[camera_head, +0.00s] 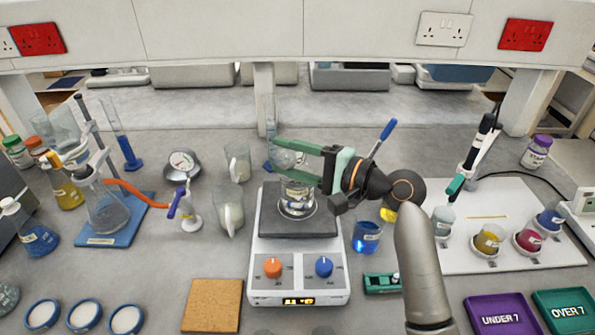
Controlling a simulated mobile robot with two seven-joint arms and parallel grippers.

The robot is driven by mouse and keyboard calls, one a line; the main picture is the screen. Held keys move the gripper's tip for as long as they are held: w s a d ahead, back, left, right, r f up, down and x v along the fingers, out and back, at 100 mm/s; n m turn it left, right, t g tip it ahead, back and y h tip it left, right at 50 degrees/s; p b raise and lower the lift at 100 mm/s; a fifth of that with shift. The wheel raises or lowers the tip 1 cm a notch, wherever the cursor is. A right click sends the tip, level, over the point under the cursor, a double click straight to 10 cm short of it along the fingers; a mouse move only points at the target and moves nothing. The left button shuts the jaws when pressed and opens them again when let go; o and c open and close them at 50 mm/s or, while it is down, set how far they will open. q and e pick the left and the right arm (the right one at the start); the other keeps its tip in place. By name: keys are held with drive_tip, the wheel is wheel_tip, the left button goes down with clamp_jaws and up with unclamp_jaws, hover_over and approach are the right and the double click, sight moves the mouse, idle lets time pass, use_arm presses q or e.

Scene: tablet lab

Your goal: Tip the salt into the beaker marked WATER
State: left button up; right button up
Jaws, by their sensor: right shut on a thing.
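My right gripper (298,162), with green fingers, reaches in from the right above the stirrer hotplate. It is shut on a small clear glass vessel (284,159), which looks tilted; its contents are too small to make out. Directly below is a glass beaker (297,201) with a pale label, standing on the hotplate's dark top (268,222). The label's writing cannot be read, and the fingers partly hide the beaker's rim. I cannot tell whether any salt is falling. My left gripper is not in view.
The hotplate (257,252) has an orange and a blue knob. Jugs (231,212) stand to its left, and a blue-filled beaker (366,238) to its right. A cork mat (212,306) and white-filled dishes (84,315) lie in front. A flask stand (118,228) is at left.

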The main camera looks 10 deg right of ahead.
drive_tip(key=shift+w+d+r+m, duration=0.15)
drive_tip(key=shift+d+m, duration=0.05)
drive_tip(key=shift+m, duration=0.7)
idle(0.4)
